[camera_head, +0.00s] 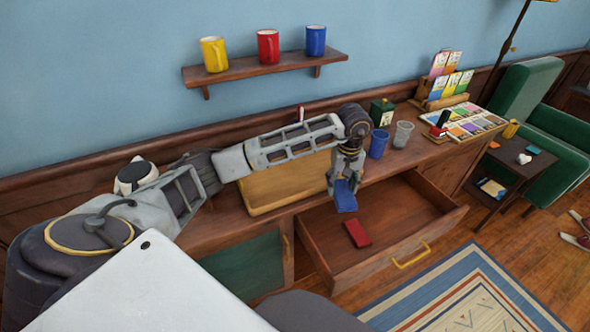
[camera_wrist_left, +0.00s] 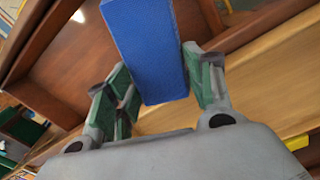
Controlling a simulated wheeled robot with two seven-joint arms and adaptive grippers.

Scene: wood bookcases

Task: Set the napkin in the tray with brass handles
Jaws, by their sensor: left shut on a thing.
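My left gripper (camera_head: 345,184) is shut on a blue, flat, block-like thing (camera_head: 345,196), which I take for the folded napkin. It hangs above the open drawer (camera_head: 412,222). In the left wrist view, the blue napkin (camera_wrist_left: 147,50) sits between the two green-padded fingers (camera_wrist_left: 160,88). My right gripper is not in view.
A red flat thing (camera_head: 357,234) lies in the open drawer. A blue cup (camera_head: 378,144), a clear cup (camera_head: 402,134) and a green box (camera_head: 382,112) stand on the sideboard, right of the gripper. A shelf (camera_head: 262,68) above holds three mugs.

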